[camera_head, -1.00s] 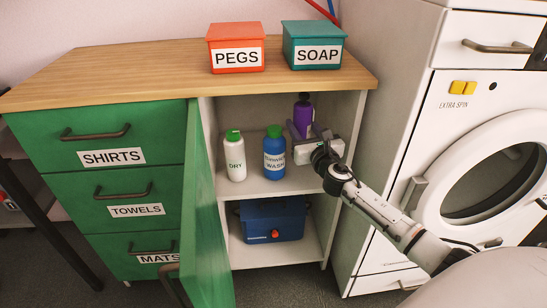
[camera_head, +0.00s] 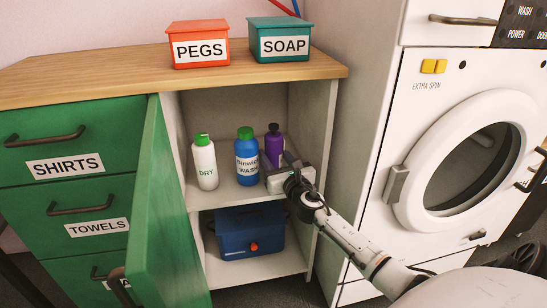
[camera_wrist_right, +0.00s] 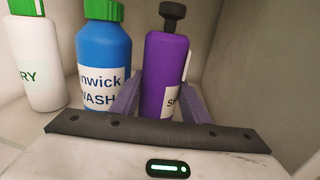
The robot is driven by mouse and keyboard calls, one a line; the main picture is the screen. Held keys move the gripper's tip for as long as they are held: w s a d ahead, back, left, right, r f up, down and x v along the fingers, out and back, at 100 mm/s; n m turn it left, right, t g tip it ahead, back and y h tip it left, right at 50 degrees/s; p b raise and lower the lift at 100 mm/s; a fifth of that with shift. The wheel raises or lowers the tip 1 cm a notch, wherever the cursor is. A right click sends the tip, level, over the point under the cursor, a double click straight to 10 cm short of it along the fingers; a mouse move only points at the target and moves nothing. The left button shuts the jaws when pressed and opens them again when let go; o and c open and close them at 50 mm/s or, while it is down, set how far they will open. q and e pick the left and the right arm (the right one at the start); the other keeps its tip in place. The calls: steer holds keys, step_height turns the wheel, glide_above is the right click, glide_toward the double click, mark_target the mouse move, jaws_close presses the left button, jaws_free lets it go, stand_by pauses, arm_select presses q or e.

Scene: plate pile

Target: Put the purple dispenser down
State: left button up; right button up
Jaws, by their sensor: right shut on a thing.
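The purple dispenser (camera_head: 274,141) with a dark pump top stands upright at the right of the cabinet's upper shelf (camera_head: 225,194). It also shows in the right wrist view (camera_wrist_right: 164,75). My right gripper (camera_head: 280,162) reaches in from the front right, its two fingers on either side of the dispenser's lower body, shut on it. In the right wrist view my right gripper (camera_wrist_right: 157,100) hides the dispenser's base, so I cannot tell whether it touches the shelf. My left gripper is not in view.
A blue wash bottle (camera_head: 247,160) stands close left of the dispenser, and a white DRY bottle (camera_head: 205,165) further left. The cabinet's right wall is near. A green door (camera_head: 160,215) hangs open at left. A blue box (camera_head: 245,232) sits below.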

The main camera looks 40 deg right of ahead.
steer(key=o, duration=1.2)
steer(key=shift+f, duration=0.1)
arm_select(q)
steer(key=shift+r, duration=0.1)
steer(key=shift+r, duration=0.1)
arm_select(e)
steer(key=shift+s+a, duration=0.1)
steer(key=shift+s, duration=0.1)
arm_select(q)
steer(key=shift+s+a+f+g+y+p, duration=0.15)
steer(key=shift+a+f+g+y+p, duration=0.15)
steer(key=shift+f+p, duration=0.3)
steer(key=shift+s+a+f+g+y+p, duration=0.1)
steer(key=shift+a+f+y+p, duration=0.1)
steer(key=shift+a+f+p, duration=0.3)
arm_select(e)
steer(key=v, duration=1.1)
steer(key=shift+s, duration=0.3)
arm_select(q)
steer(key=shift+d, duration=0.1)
arm_select(e)
steer(key=shift+a, duration=0.1)
